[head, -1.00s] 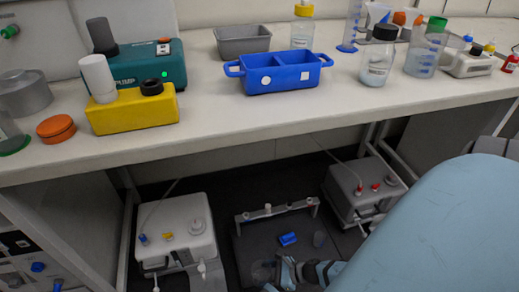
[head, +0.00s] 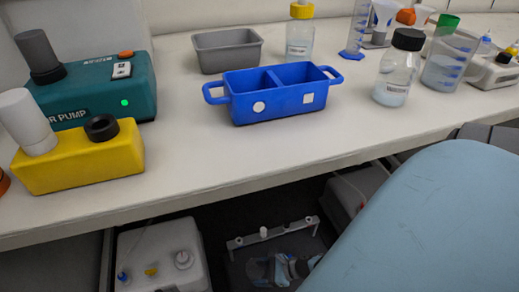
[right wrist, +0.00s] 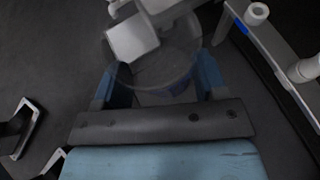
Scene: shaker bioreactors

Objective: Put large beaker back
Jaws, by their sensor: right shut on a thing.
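My right gripper (head: 281,270) is low under the bench, near the bottom edge of the head view. In the right wrist view its two blue fingers (right wrist: 160,85) are shut on a clear, round vessel, which looks like the large beaker (right wrist: 170,72). The beaker's see-through wall and round outline show between the fingers, with pale equipment behind it. In the head view the beaker (head: 257,270) is a faint grey shape beside the gripper, partly cut off below. My left gripper is in neither view.
A grey bar stand (head: 275,233) and a white device (head: 160,258) are under the bench. On the bench top (head: 190,190) are a blue two-part caddy (head: 275,95), grey tray (head: 227,50), yellow block (head: 80,160), green pump (head: 95,95), black-capped bottle (head: 398,70) and another beaker (head: 447,65).

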